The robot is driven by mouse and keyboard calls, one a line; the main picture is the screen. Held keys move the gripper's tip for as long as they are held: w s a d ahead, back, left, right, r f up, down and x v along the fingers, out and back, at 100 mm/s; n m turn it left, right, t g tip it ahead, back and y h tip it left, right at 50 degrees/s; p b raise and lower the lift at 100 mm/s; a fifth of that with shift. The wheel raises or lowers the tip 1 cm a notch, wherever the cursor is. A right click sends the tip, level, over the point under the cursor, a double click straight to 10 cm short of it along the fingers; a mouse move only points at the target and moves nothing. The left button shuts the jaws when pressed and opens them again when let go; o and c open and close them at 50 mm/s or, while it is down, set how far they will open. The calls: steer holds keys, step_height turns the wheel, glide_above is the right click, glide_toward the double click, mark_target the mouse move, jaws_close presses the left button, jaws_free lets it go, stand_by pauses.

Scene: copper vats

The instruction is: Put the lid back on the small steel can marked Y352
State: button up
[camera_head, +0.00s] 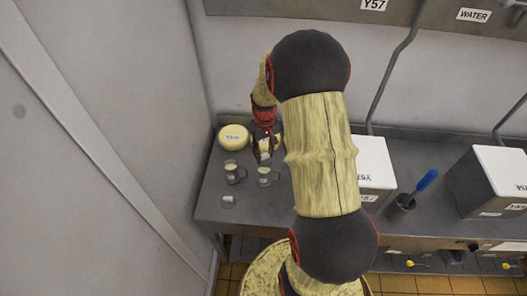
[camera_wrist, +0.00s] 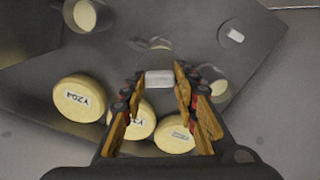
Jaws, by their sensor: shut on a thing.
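My gripper (camera_wrist: 159,77) is shut on a small pale grey piece (camera_wrist: 159,80), apparently the lid, seen nearly edge-on between the fingertips. In the head view my gripper (camera_head: 266,155) points down over the back left of the steel table. A small steel-coloured object with a white patch, perhaps the can, stands near the table's front left (camera_head: 228,201); it also shows at the upper right of the wrist view (camera_wrist: 235,35). It is apart from my gripper. No Y352 mark is legible.
Two steel mugs with cream tops (camera_head: 232,174) (camera_head: 265,178) stand between my gripper and that object. Round cream cheeses, one marked Y204 (camera_wrist: 80,98), lie close by my fingers.

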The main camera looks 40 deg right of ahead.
mark_target(264, 159)
steer(key=shift+f+b, duration=1.35)
steer(key=shift+f, duration=1.05)
steer(key=shift+f, duration=0.15)
stand_by(0.8)
steer(key=o, duration=1.2)
steer(key=shift+o, duration=0.8)
steer(key=o, duration=0.4)
steer(key=shift+c, duration=0.2)
steer(key=shift+p, duration=0.3)
steer(key=shift+r+p, duration=2.3)
steer(key=shift+r, duration=1.2)
